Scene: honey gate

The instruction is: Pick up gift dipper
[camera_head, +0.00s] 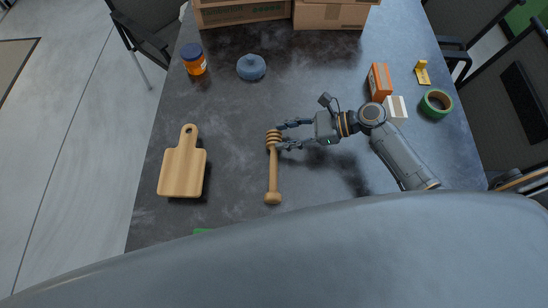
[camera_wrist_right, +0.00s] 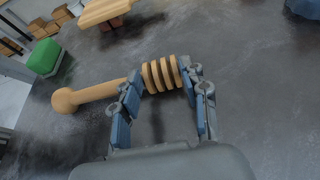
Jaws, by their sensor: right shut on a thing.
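The gift dipper (camera_head: 273,172) is a light wooden honey dipper with a ribbed head and a round knob at the handle's end. In the head view it lies lengthwise near the table's middle, knob toward me. My right gripper (camera_head: 277,140) comes from the right and is shut on the dipper at its ribbed head. In the right wrist view, the ribbed head (camera_wrist_right: 162,74) sits between the two blue-padded fingers of the gripper (camera_wrist_right: 157,90), with the handle out to the left. Whether the dipper touches the table is hard to tell. My left gripper is not in view.
A wooden cutting board (camera_head: 182,172) lies left of the dipper. An orange jar (camera_head: 196,66) and a blue lidded pot (camera_head: 251,67) stand behind. Cardboard boxes (camera_head: 333,15) are at the back. An orange box (camera_head: 379,82) and green tape (camera_head: 436,104) are at right.

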